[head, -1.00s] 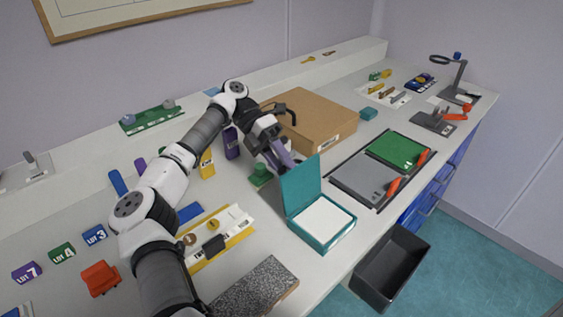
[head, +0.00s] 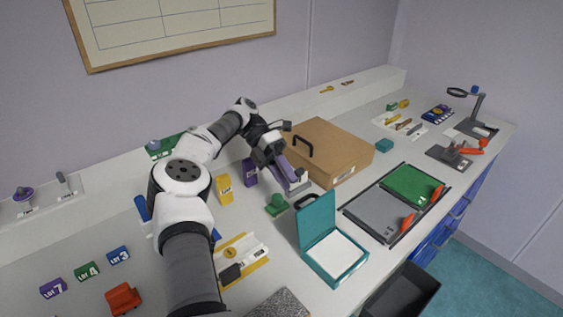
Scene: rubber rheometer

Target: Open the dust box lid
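A teal box (head: 353,277) with a white inside stands open at the front of the bench. Its teal lid (head: 317,222) is raised almost upright at its left rear side. A brown box (head: 340,146) with a black handle and a pale front label stands closed behind it. No readable label says which is the dust box. My gripper (head: 297,187) points down behind the teal lid, in front of the brown box, near a small black ring (head: 307,201). I cannot tell whether it touches anything or how far its fingers are apart.
A green stamp-like block (head: 277,205) sits left of my gripper. A tray with grey and green plates (head: 380,216) lies right of the teal box. A black bin (head: 405,292) is below the bench edge.

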